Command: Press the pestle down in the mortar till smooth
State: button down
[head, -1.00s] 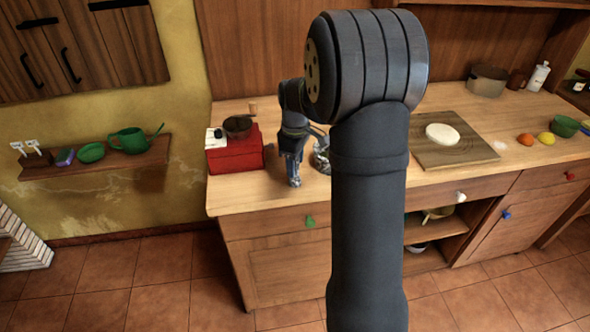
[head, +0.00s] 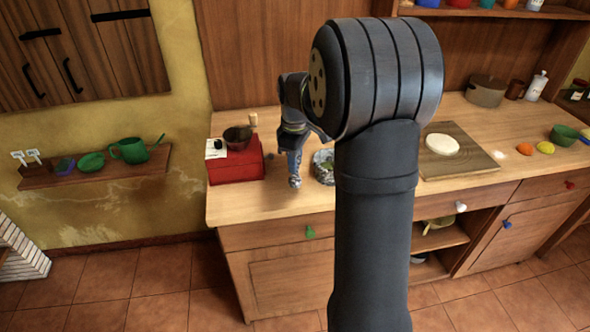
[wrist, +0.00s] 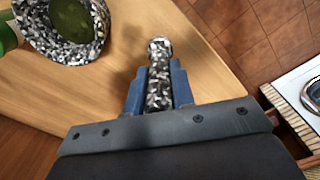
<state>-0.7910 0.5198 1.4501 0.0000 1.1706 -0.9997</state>
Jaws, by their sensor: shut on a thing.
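My gripper (head: 293,158) is shut on a black-and-white speckled pestle (head: 295,181). In the wrist view my blue fingers (wrist: 158,92) clasp the pestle (wrist: 159,68) from both sides, with its rounded end past the fingertips. The pestle hangs near the counter's front edge, left of the mortar and apart from it. The speckled mortar (head: 317,171) stands on the counter, its right side hidden by my arm. In the wrist view the mortar (wrist: 88,50) is at the upper left, cut by the frame, with green stuff inside.
A red box (head: 236,170) with a dark pan (head: 238,138) on it stands to the left. A wooden board (head: 460,158) with pale dough (head: 442,144) lies to the right. Bare counter (head: 255,203) surrounds the pestle at the front. A green thing (wrist: 6,36) is beside the mortar.

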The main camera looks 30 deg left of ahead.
jog(key=w+d+r, duration=0.3)
jog(key=d+r, duration=0.4)
jog(key=d, duration=0.4)
jog(key=w+a, duration=0.7)
jog(key=w, duration=0.1)
notch_tip(320, 180, down, 7)
jog(key=shift+f, duration=0.2)
dwell(0.8)
jog(key=shift+f, duration=1)
jog(key=shift+r, duration=0.1)
jog(key=shift+r, duration=0.95)
jog(key=shift+f, duration=0.15)
